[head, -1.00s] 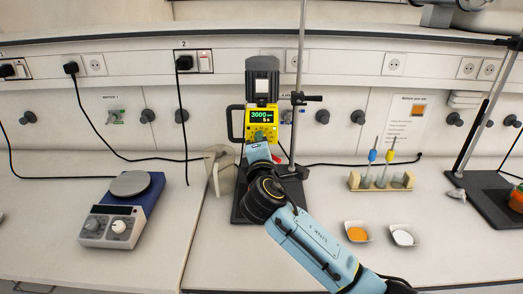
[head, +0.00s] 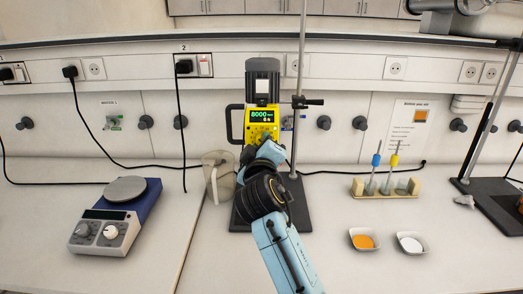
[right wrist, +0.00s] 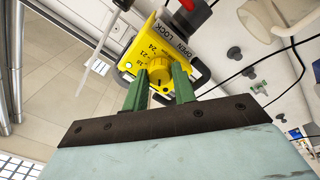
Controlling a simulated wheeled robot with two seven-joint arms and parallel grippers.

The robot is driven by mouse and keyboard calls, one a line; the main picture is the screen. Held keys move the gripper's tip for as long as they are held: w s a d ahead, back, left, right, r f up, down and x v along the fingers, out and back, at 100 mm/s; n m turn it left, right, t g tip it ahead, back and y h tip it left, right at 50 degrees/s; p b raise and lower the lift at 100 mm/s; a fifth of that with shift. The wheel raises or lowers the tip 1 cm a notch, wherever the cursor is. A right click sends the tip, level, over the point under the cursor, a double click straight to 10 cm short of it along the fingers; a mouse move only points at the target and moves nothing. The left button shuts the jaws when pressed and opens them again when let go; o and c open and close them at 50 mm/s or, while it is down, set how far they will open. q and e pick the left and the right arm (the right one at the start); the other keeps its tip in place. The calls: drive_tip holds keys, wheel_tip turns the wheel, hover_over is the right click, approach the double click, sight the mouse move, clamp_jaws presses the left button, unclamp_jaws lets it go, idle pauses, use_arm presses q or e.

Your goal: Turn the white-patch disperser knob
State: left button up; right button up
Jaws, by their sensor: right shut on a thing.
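The disperser (head: 260,122) is a yellow unit with a dark motor top and a lit display, clamped to an upright rod. The display appears to read 8000. Its yellow knob (right wrist: 158,66) faces my right wrist camera, with numbers printed around it; I make out no white patch on it. My right gripper (right wrist: 160,76) is shut on this knob, one green finger on each side. In the head view my right gripper (head: 268,151) is at the lower front of the disperser and hides the knob. My left gripper is not in view.
A clear jug (head: 214,180) stands close left of the disperser, and a hotplate stirrer (head: 105,228) is farther left. On the right are a wooden rack (head: 408,188) and bowls of orange (head: 364,240) and white powder (head: 411,243). The bench front between them is mostly clear.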

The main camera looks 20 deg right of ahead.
drive_tip(key=shift+m, duration=0.6)
drive_tip(key=shift+b, duration=0.3)
drive_tip(key=o, duration=1)
drive_tip(key=b+v, duration=0.1)
drive_tip(key=v, duration=1.2)
drive_tip(key=shift+s, duration=0.15)
drive_tip(key=shift+a, duration=0.1)
